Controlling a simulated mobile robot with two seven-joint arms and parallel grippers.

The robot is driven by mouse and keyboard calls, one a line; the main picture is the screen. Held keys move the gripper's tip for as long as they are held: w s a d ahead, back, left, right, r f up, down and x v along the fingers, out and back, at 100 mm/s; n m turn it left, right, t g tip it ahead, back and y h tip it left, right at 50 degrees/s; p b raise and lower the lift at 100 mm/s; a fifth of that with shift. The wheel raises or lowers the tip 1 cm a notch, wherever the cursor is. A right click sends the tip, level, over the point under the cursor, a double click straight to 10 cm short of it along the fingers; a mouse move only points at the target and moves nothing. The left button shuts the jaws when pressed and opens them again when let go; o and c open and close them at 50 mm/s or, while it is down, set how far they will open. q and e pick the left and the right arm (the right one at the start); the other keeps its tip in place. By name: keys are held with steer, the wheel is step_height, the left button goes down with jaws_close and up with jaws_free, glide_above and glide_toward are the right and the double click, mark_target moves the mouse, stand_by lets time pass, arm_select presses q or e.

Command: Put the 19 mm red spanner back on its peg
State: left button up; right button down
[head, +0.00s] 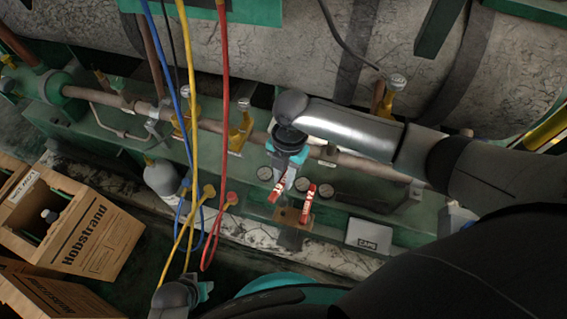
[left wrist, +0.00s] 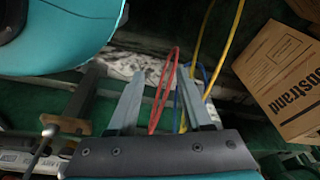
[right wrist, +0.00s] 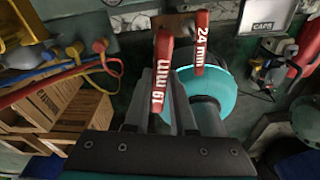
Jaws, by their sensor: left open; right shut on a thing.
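The red 19 mm spanner (right wrist: 163,80), with white lettering, is between the fingers of my right gripper (right wrist: 160,95), which is shut on it. In the head view the spanner (head: 278,188) points down from the gripper (head: 285,172), above and left of the other spanner. The red 24 mm spanner (right wrist: 201,42) is close to its right, at a small brown peg board (head: 292,217). Whether the 19 mm spanner touches the board, and the peg itself, I cannot tell. My left gripper (left wrist: 160,75) is open and empty, low in the head view (head: 185,294).
Blue, yellow and red hoses (head: 225,120) hang left of the right gripper. A white CAPS box (head: 368,235) sits right of the board. Round gauges (head: 265,173) are close by. Wooden Hobstrand crates (head: 85,235) stand at the left. Pipes run behind.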

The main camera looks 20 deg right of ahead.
steer(key=shift+f, duration=0.25)
steer(key=shift+s+f+n, duration=0.1)
steer(key=shift+f+n, duration=0.2)
step_height(320, 180, down, 4)
steer(key=b, duration=0.5)
arm_select(q)
steer(key=w+d+r+t, duration=0.1)
steer(key=w+r, duration=0.4)
steer(key=r, duration=0.6)
steer(key=shift+d+t+b, duration=0.3)
steer(key=shift+d+b, duration=0.05)
steer(key=shift+d, duration=0.05)
arm_select(e)
steer(key=shift+f, duration=0.25)
arm_select(q)
steer(key=shift+r, duration=0.1)
arm_select(e)
steer(key=shift+f, duration=0.1)
steer(key=shift+f, duration=0.3)
